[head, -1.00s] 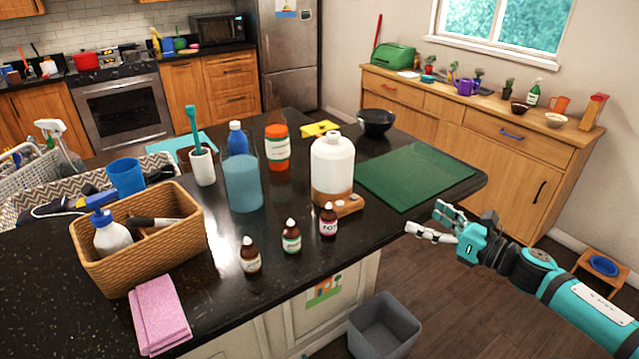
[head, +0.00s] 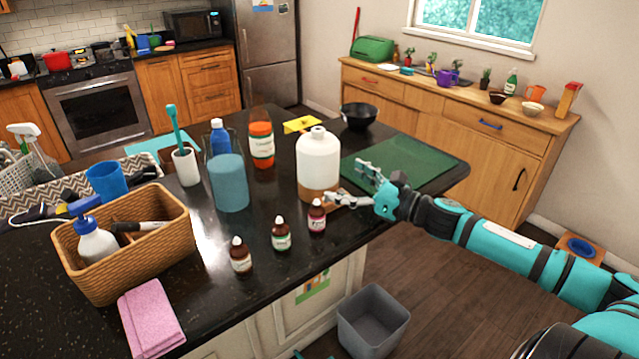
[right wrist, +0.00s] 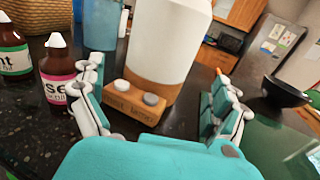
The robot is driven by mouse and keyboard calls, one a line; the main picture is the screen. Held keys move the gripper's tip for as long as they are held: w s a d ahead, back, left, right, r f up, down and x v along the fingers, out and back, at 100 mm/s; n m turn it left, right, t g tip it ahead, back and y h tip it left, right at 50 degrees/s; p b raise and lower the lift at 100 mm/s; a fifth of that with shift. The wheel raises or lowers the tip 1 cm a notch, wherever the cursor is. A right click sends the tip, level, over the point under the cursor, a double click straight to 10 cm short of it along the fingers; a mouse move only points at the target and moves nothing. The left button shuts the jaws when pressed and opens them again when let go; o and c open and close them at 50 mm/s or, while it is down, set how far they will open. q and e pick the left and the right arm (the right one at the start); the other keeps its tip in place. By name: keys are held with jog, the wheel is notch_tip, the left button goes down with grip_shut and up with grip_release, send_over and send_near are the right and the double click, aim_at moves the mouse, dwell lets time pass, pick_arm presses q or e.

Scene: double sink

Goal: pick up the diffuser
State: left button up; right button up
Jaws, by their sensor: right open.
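The diffuser (head: 318,163) is a white bottle-shaped body on a wooden base with two knobs. It stands upright on the dark counter. In the right wrist view the diffuser (right wrist: 165,45) is straight ahead, between the two fingers. My right gripper (head: 352,185) is open at the counter's right side, with its fingers pointing at the base. In the right wrist view the open gripper (right wrist: 160,110) has one finger on each side of the wooden base and is not closed on it.
Small dropper bottles (head: 317,216) stand just left of the right gripper. A green cutting board (head: 420,165) lies to the right, with a black bowl (head: 359,117) behind. A blue cup (head: 229,183) and a wicker basket (head: 165,245) are further left. A grey bin (head: 372,320) stands on the floor.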

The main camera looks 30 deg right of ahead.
aim_at(335, 182)
jog(key=shift+w+a, duration=0.1)
jog(key=shift+w, duration=0.35)
jog(key=shift+f+p+x, duration=0.15)
jog(key=shift+p+x, duration=0.5)
jog(key=shift+x, duration=0.5)
jog(key=shift+f+p+x, duration=0.15)
jog(key=shift+p+x, duration=0.45)
jog(key=shift+x, duration=0.55)
jog(key=shift+w+a+f, duration=0.2)
jog(key=shift+w+a, duration=0.05)
jog(key=c, duration=1.4)
jog(key=shift+r, duration=0.1)
jog(key=shift+c, duration=0.2)
jog(key=shift+r, duration=0.1)
